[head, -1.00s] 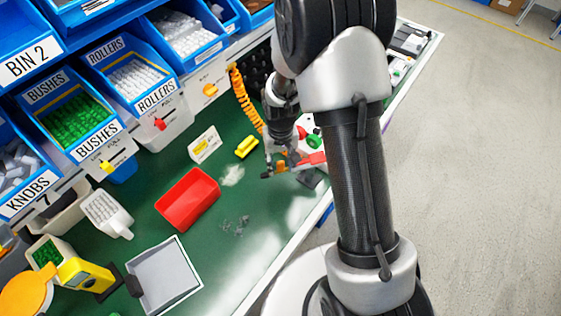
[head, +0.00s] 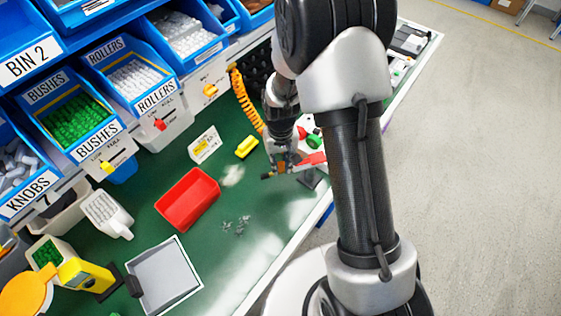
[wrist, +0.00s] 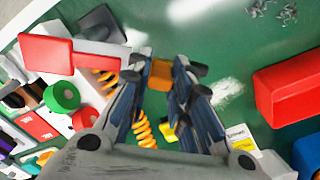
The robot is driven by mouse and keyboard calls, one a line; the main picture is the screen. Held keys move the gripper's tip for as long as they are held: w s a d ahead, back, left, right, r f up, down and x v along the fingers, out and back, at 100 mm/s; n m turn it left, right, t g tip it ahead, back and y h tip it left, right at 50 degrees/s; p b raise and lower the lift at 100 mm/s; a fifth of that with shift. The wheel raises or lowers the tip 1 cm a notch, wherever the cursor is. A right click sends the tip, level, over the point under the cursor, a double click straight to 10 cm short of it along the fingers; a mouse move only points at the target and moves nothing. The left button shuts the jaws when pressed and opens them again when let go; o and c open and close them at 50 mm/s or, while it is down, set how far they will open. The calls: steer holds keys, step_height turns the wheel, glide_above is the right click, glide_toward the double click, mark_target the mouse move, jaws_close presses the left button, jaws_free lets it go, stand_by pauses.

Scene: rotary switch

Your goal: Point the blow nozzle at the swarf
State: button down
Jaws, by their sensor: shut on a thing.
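The swarf is a small scatter of grey shavings (head: 236,225) on the green bench top, in front of the red bin; it also shows at the top edge of the wrist view (wrist: 272,10). My gripper (head: 284,166) is above the bench, beyond and to the right of the swarf. In the wrist view my gripper (wrist: 164,76) is shut on an orange piece (wrist: 160,75), which appears to be the blow nozzle's body. A dark tip (head: 266,177) sticks out leftward in the head view. The fingers hide much of the nozzle.
A red bin (head: 188,199), a yellow block (head: 247,147) and a label card (head: 205,144) stand left of my gripper. An orange coiled hose (head: 245,100) hangs behind. Bench around the swarf is clear.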

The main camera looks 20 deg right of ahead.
steer(key=s+n, duration=0.2)
steer(key=n, duration=0.1)
steer(key=s+n, duration=0.1)
steer(key=s, duration=0.1)
steer(key=shift+d+n, duration=0.3)
steer(key=c, duration=1.4)
jaws_free()
steer(key=shift+c, duration=0.2)
steer(key=shift+r, duration=0.1)
step_height(320, 180, up, 12)
